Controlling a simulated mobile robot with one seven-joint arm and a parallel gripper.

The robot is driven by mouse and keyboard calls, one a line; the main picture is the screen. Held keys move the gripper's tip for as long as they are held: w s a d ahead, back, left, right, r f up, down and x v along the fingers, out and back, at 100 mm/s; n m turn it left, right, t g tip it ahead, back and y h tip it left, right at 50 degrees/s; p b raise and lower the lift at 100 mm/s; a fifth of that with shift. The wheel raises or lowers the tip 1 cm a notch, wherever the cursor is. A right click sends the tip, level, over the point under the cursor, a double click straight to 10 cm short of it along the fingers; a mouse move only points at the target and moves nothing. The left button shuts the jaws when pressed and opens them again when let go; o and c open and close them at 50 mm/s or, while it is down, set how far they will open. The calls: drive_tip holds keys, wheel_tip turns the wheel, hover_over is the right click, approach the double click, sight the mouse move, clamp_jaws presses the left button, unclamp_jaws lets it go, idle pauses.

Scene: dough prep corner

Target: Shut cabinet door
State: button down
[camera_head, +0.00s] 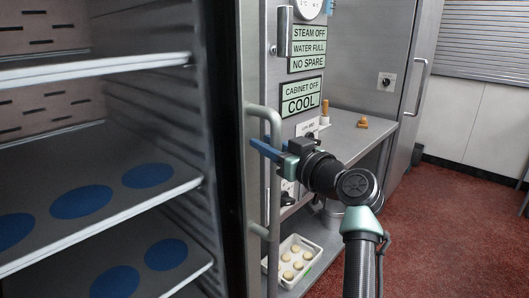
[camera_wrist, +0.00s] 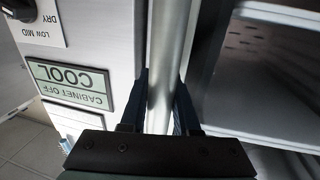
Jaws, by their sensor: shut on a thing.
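The cabinet (camera_head: 97,62) fills the left of the head view, its inner shelves (camera_head: 100,210) showing. A steel upright with a dark border, which looks like the cabinet door's edge (camera_head: 254,60), stands on its right side. A long pale bar handle (camera_head: 274,215) runs down this edge. My gripper (camera_head: 265,150) is at the handle's upper half, blue fingers closed around the bar. In the wrist view the handle (camera_wrist: 163,60) passes upright between my two fingers (camera_wrist: 160,105). I cannot tell how far the door stands open.
A control panel with labels (camera_head: 302,96) stands right beside the handle. A steel side table (camera_head: 375,135) holds small brown items, with a white tray of dough balls (camera_head: 293,262) below. Red floor (camera_head: 440,220) is clear at the right.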

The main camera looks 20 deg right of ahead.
drive_tip(key=c, duration=0.7)
unclamp_jaws()
drive_tip(key=shift+s, duration=0.25)
drive_tip(key=shift+o, duration=0.2)
drive_tip(key=shift+w, duration=0.1)
drive_tip(key=b+v, duration=0.1)
drive_tip(key=v, duration=1.2)
drive_tip(key=shift+b, duration=0.3)
